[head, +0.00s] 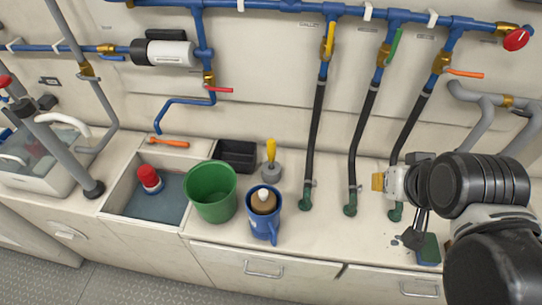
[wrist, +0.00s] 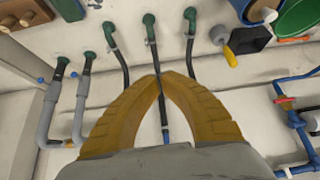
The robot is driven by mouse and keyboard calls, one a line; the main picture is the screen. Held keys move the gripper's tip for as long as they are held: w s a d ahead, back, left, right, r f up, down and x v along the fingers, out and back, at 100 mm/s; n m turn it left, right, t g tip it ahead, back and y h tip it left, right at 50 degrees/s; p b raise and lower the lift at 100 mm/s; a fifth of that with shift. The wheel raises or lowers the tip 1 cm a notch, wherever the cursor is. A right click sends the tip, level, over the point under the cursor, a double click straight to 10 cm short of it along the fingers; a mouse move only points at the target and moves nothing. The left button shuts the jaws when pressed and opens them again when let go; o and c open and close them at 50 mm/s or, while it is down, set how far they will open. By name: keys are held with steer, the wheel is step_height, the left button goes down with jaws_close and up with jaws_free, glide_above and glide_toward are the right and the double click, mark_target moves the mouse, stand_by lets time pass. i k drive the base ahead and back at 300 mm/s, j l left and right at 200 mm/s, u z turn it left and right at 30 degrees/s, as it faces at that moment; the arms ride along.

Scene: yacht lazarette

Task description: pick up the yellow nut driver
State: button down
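The yellow nut driver (head: 271,150) stands upright in the head view, yellow handle up, with its lower end at a grey round base (head: 270,171) on the counter. It also shows in the wrist view (wrist: 230,57), at the upper right, beside the dark bin. My gripper (head: 378,182) is to the right of it in the head view, well apart, in front of the black hoses. In the wrist view the yellow fingertips of my gripper (wrist: 162,77) meet, with nothing seen held between them.
A blue mug (head: 263,228) holding a brown, white-topped item, a green bucket (head: 211,205) and a black bin (head: 236,155) stand near the driver. Black hoses (head: 360,135) rise between it and my gripper. A sink (head: 125,203) lies left.

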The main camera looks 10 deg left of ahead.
mark_target(271, 143)
steer(key=i+j, duration=0.1)
steer(key=j, duration=0.35)
steer(key=i+j, duration=0.1)
steer(key=j, duration=0.4)
steer(key=j+z, duration=0.1)
steer(key=j, duration=0.35)
steer(key=i, duration=0.05)
